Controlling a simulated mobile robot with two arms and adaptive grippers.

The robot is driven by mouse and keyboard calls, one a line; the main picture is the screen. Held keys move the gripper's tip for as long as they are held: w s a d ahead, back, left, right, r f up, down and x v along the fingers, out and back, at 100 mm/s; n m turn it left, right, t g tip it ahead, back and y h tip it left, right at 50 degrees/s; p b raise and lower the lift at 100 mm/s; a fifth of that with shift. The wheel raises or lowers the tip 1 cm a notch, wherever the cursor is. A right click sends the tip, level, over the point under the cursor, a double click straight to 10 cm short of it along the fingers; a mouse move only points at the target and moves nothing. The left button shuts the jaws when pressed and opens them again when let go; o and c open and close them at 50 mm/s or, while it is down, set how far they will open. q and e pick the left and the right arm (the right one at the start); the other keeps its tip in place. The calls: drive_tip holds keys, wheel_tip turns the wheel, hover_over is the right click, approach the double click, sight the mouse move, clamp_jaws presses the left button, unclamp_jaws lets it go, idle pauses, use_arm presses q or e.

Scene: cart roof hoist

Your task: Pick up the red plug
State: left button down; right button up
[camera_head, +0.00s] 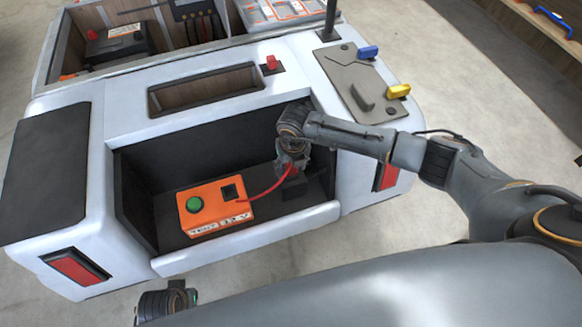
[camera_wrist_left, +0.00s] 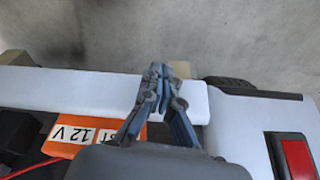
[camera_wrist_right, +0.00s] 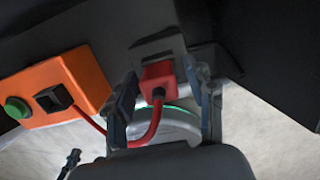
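The red plug (camera_wrist_right: 158,77) sits at a grey block (camera_wrist_right: 158,48) in the right wrist view, with its red cable curving to an orange box (camera_wrist_right: 60,88). My right gripper (camera_wrist_right: 160,90) has one finger on each side of the plug; it looks open, with a gap at the right finger. In the head view the right gripper (camera_head: 291,160) reaches down into the cart's dark recess and partly hides the plug (camera_head: 291,172). My left gripper (camera_wrist_left: 160,75) is empty, its fingertips together, near the cart's white edge in the left wrist view.
The orange box (camera_head: 215,207) with a green button stands in the recess, left of the plug. The white recess lip (camera_head: 245,238) runs along the front. A red knob (camera_head: 271,63) and blue (camera_head: 368,52) and yellow (camera_head: 399,91) handles stand on top of the cart.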

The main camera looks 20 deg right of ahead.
clamp_jaws()
